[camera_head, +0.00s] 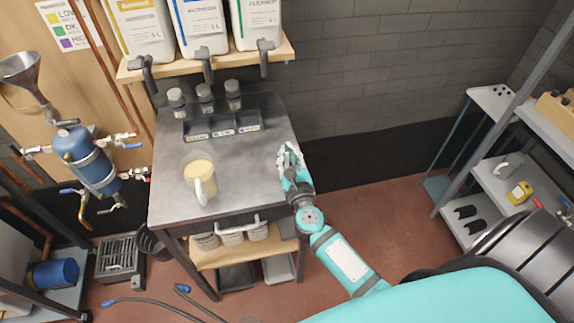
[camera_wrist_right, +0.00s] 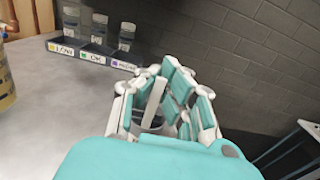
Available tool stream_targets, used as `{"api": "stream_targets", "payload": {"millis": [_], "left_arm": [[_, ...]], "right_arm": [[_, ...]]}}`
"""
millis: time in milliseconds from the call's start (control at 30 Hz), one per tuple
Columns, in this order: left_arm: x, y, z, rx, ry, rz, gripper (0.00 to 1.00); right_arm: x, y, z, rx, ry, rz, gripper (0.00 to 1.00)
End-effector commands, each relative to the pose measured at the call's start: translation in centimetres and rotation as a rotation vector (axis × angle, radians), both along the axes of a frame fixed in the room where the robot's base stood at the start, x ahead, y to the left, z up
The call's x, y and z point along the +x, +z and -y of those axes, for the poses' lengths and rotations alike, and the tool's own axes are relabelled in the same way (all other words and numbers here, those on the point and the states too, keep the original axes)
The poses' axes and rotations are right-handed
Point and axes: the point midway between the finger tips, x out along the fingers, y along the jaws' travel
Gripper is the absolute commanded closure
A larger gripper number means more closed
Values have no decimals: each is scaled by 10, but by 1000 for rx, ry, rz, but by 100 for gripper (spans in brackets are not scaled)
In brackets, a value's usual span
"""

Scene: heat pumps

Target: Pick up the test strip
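My right gripper (camera_head: 290,163) is over the right edge of the grey metal table, to the right of the jug. It also shows in the right wrist view (camera_wrist_right: 160,80), with white and teal fingers spread apart and a gap between them. A narrow pale piece (camera_wrist_right: 155,98) shows in that gap; I cannot tell whether it is the test strip or part of a finger. No test strip can be clearly made out in either view. My left gripper is not in view.
A jug with yellow contents (camera_head: 199,178) stands on the table (camera_head: 240,170). Behind it is a dark tray (camera_head: 222,124) with three labelled compartments, with three small jars (camera_head: 205,98) behind. Large canisters (camera_head: 200,22) stand on the shelf above. Open floor lies right of the table.

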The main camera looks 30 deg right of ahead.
Motion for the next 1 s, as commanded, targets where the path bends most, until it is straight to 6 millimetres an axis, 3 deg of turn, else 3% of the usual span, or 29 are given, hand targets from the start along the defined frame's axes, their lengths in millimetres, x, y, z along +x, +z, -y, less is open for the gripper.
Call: {"api": "stream_targets", "payload": {"millis": [233,600,1000], "left_arm": [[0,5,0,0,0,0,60],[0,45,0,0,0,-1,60],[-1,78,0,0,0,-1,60]], "right_arm": [[0,8,0,2,-1,1,100],[0,81,0,1,0,2,100],[0,126,0,0,0,0,100]]}}
